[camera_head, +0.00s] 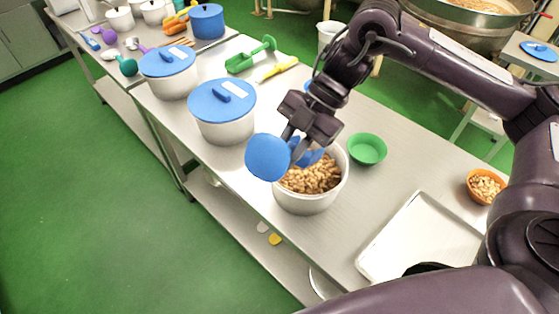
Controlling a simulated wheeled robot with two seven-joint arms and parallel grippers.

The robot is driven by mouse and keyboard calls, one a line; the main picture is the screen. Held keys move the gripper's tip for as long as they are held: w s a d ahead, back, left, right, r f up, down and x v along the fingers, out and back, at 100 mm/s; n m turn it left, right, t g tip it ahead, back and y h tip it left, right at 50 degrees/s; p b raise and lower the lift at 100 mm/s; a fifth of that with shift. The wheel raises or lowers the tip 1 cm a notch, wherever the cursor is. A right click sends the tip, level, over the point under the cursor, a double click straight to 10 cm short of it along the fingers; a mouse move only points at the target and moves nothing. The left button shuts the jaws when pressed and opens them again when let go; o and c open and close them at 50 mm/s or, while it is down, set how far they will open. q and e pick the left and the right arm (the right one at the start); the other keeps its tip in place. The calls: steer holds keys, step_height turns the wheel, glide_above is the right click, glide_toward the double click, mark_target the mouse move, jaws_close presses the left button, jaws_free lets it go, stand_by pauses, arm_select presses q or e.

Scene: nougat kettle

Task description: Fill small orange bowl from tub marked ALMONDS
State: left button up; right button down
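My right gripper (301,148) is above the far rim of an open white tub (306,203). Its fingers appear closed on a blue tool, perhaps a scoop, with a large round blue part (268,157) left of the fingers and more blue to their right. The tub holds brown nuts like almonds; no label on it is readable. The small orange bowl (471,193) stands at the table's right side beside my arm. It holds pale tan nuts. My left gripper is not in view.
A green bowl (367,149) stands right of the tub, and a metal tray (405,240) lies nearer. Two white tubs with blue lids (222,98) (167,62) stand to the left. Green (250,55) and yellow (277,69) tools lie behind. A large kettle (470,25) is at back right.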

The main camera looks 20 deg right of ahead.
steer(key=d+r+y+p, duration=0.1)
steer(key=w+d+r+g+y+p, duration=0.1)
steer(key=shift+w+d+r+m+p, duration=0.1)
steer(key=shift+w+r+m+p, duration=0.2)
steer(key=shift+r, duration=0.1)
steer(key=shift+w+d+r+g+y+p, duration=0.5)
steer(key=shift+d+y+p, duration=0.25)
steer(key=shift+p, duration=1.1)
steer(key=shift+w+d+r+g+y+p, duration=0.4)
steer(key=shift+d+r+y+p, duration=0.35)
steer(key=shift+p, duration=1.1)
steer(key=shift+a+f, duration=0.15)
steer(key=shift+f, duration=0.05)
step_height(320, 180, up, 5)
steer(key=t+h, duration=0.2)
steer(key=h, duration=0.1)
steer(key=n+t+h+p, duration=0.1)
steer(key=t+h, duration=0.1)
steer(key=h, duration=0.2)
steer(key=t+h+p, duration=0.1)
steer(key=t+h, duration=0.1)
steer(key=h, duration=0.2)
steer(key=shift+n+t, duration=0.3)
